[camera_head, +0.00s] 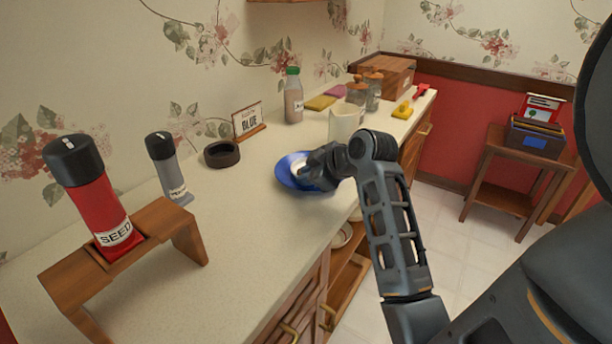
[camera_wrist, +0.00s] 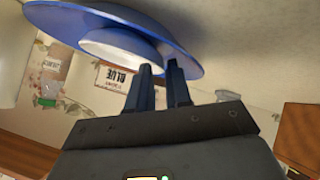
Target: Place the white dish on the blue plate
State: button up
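The blue plate (camera_head: 284,178) lies on the counter, and it fills the top of the wrist view (camera_wrist: 190,50). The white dish (camera_head: 297,168) is over the plate's middle, partly hidden by my gripper in the head view. In the wrist view the white dish (camera_wrist: 115,48) appears right against the plate's face, seemingly resting on it. My gripper (camera_wrist: 160,68) is at the dish's edge, with a narrow gap between its two fingers. One finger overlaps the dish and the other is just past its rim. Contact with the rim is not clear.
A cream pitcher (camera_head: 344,122) stands close behind my gripper. A sign reading BLUE (camera_head: 248,120), a dark round bowl (camera_head: 222,154) and a grey shaker (camera_head: 166,168) stand along the wall. A red SEED shaker (camera_head: 98,205) sits on a wooden stand (camera_head: 170,222) at left.

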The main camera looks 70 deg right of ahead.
jog(key=v, duration=1.1)
jog(key=shift+s, duration=0.15)
jog(key=shift+a, duration=0.1)
